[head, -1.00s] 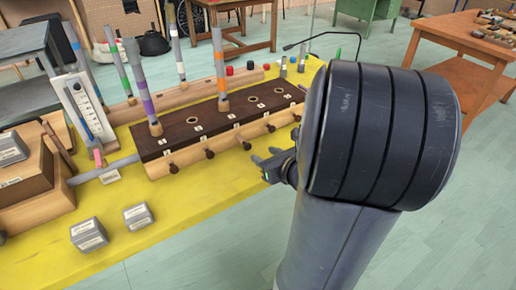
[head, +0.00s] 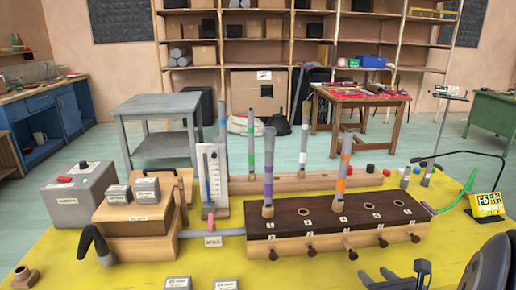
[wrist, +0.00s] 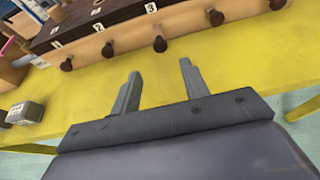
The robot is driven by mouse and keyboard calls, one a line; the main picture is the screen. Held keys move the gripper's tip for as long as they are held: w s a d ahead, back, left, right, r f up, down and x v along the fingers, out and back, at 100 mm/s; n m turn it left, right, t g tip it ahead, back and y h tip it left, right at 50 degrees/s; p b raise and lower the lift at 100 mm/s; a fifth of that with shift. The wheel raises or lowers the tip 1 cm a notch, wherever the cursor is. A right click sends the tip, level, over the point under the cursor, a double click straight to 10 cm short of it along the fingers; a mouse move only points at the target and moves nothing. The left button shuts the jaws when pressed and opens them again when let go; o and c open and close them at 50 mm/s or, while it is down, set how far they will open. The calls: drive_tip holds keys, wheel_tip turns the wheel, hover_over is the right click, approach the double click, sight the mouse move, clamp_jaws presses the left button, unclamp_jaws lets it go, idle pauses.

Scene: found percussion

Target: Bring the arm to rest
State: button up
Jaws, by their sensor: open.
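My gripper (head: 376,277) is at the bottom right of the head view, in front of the near edge of a long wooden block with a dark top (head: 290,223). In the wrist view my gripper (wrist: 160,88) is open, with its two fingers apart and nothing between them. The fingers point toward the block's front face and its round pegs (wrist: 160,45), with bare yellow tabletop (wrist: 90,95) between. Part of my arm shows dark at the lower right corner of the head view.
Striped tubes stand in the block, one purple-banded (head: 268,175) and one orange-banded (head: 343,165). Grey weights (head: 178,283) lie at the table's front. A bent black stand (head: 465,153) and a yellow display (head: 487,204) are at the right. A grey box (head: 79,186) is at the left.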

sight(355, 254)
drive_tip(key=b+x, duration=0.2)
drive_tip(key=x, duration=0.8)
drive_tip(key=shift+a+f, duration=0.1)
drive_tip(key=shift+f, duration=0.1)
drive_tip(key=shift+w+r+p, duration=0.2)
drive_tip(key=shift+w+p, duration=0.15)
drive_tip(key=shift+w, duration=1)
drive_tip(key=shift+s+f, duration=0.1)
drive_tip(key=shift+s, duration=0.05)
